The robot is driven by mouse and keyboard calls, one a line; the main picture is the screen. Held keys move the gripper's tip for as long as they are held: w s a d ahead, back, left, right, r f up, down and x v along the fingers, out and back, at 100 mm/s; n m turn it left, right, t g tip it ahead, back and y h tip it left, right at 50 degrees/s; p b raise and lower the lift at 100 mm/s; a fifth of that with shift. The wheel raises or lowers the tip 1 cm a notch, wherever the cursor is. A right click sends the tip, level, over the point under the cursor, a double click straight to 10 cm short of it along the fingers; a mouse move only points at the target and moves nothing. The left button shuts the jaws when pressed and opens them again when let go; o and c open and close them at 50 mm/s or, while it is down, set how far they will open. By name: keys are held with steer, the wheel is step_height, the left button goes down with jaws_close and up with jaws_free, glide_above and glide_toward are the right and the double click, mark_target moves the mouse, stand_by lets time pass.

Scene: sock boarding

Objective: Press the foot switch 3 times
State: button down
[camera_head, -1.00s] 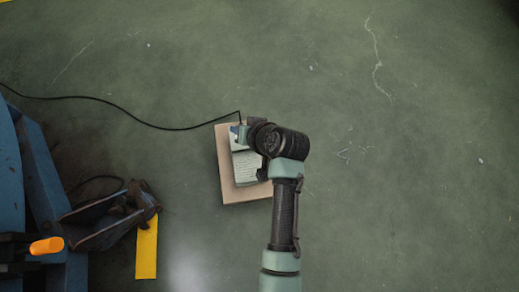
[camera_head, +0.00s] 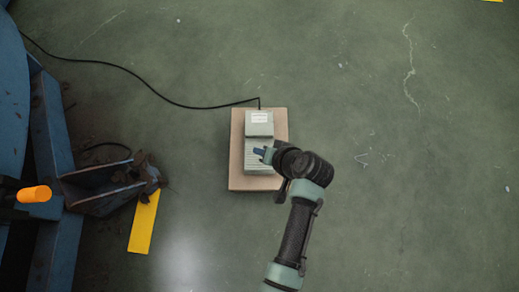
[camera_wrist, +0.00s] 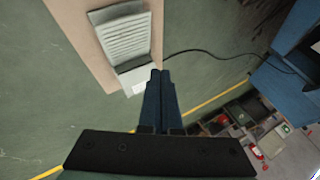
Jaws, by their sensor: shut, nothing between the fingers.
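The foot switch (camera_head: 258,128) is a grey-green pedal with a ribbed tread and a pale label at its cable end. It lies on a tan board (camera_head: 237,175) on the floor. In the wrist view the foot switch (camera_wrist: 122,35) is at the upper left, its label end near my fingertips. My gripper (camera_head: 258,152) is shut and empty, and in the head view it overlaps the lower right part of the tread. In the wrist view my gripper (camera_wrist: 160,76) points toward the board. I cannot tell whether the fingertips touch the pedal.
A black cable (camera_head: 150,88) runs from the switch to the upper left. A blue machine frame (camera_head: 50,140) with an orange knob (camera_head: 34,194) stands at the left. A yellow floor strip (camera_head: 143,225) lies beside it. The green floor at the right is clear.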

steer(key=b, duration=0.7)
glide_above(254, 165)
steer(key=s+d, duration=0.2)
steer(key=f, duration=0.6)
steer(key=shift+w+f, duration=0.25)
steer(key=shift+s+f, duration=0.25)
steer(key=shift+f, duration=0.65)
steer(key=shift+f, duration=0.1)
steer(key=shift+f, duration=0.3)
